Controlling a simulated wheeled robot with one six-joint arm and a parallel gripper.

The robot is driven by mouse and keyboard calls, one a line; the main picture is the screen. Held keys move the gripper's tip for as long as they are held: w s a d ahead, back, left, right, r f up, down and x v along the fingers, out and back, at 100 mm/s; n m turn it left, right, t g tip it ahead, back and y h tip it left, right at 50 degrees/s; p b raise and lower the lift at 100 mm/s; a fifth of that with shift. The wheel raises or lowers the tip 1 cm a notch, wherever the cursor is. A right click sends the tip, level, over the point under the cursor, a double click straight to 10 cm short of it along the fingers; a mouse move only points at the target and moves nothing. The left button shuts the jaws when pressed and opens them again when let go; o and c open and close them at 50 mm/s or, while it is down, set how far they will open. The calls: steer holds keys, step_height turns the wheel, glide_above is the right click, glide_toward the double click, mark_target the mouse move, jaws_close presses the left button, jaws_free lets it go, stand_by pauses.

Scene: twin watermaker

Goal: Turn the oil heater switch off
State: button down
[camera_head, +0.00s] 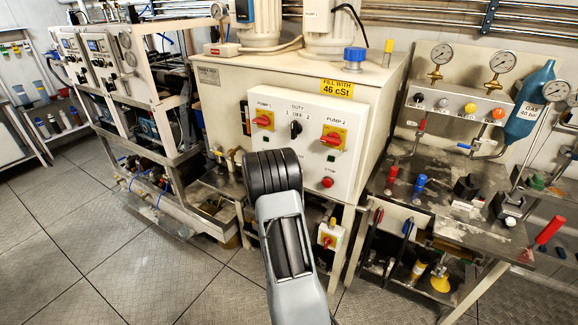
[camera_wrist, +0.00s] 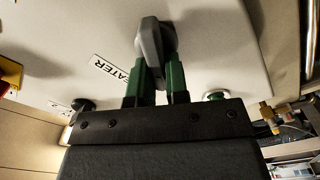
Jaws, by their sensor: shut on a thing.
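The heater switch is a grey lever knob (camera_wrist: 152,48) on the pale panel, beside a label (camera_wrist: 110,72) of which "EATER" can be read. My gripper (camera_wrist: 158,78) has its two green fingers on either side of the knob's lower end in the wrist view, shut on it. The knob's long handle points roughly up and down in that picture. In the head view my arm covers the lower left of the white control panel (camera_head: 345,112), so the heater switch and my gripper are hidden there.
The panel also carries red-and-yellow pump switches (camera_head: 333,137), a black duty selector (camera_head: 296,129) and a red stop button (camera_head: 327,183). A bench with gauges stands right.

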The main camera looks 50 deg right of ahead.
steer(key=n, duration=0.1)
steer(key=n+p, duration=0.2)
steer(key=n, duration=0.1)
steer(key=shift+w+f, duration=0.1)
steer(key=shift+f, duration=0.15)
steer(key=shift+f+n+p, duration=0.25)
steer(key=shift+n+p, duration=0.35)
steer(key=shift+n, duration=0.6)
steer(key=c, duration=1.1)
jaws_free()
steer(key=shift+a, duration=0.15)
steer(key=b+v, duration=0.1)
steer(key=v, duration=1.2)
steer(key=shift+a+f+b, duration=0.1)
steer(key=shift+a+b, duration=0.2)
steer(key=shift+b, duration=0.05)
